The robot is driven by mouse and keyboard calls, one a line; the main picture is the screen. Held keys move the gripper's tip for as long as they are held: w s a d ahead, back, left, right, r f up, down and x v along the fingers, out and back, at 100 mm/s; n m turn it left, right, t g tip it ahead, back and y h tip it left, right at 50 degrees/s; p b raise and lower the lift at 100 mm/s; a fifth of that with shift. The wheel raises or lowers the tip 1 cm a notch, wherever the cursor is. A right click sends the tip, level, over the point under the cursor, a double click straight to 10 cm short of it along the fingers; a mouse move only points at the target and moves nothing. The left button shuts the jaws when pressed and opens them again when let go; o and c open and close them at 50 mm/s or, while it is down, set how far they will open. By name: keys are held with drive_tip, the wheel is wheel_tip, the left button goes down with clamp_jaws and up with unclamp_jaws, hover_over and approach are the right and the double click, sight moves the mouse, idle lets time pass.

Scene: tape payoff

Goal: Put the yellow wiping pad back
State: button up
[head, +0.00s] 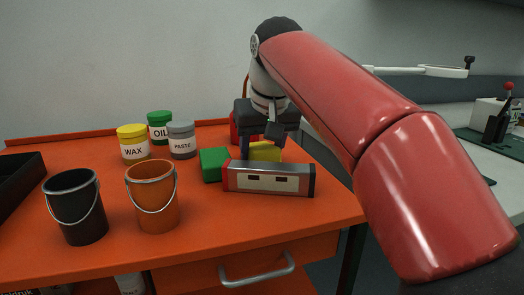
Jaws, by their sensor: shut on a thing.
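The yellow wiping pad (265,151) is behind the low slotted box, which hides its lower part. My gripper (259,144) points down over the orange bench top and is shut on the yellow pad. Its dark fingers cover part of the pad. I cannot tell whether the pad touches the bench. A green pad (213,165) lies just left of the gripper, beside the box.
A black bucket (75,208) and an orange bucket (152,197) stand at left. Wax (133,143), oil (159,127) and paste (181,140) tubs stand behind. A dark tray (20,183) is far left.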

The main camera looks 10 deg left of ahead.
drive_tip(key=o, duration=1.2)
drive_tip(key=shift+w+f, duration=0.1)
drive_tip(key=shift+f, duration=0.35)
drive_tip(key=shift+c, duration=0.2)
drive_tip(key=shift+o, duration=0.5)
drive_tip(key=shift+r, duration=0.15)
drive_tip(key=shift+f+b, duration=0.25)
drive_tip(key=shift+b, duration=0.1)
drive_tip(key=p+v, duration=0.2)
drive_tip(key=v, duration=0.6)
drive_tip(key=shift+w+d+r, duration=0.1)
drive_tip(key=shift+w+d, duration=0.05)
drive_tip(key=shift+d, duration=0.05)
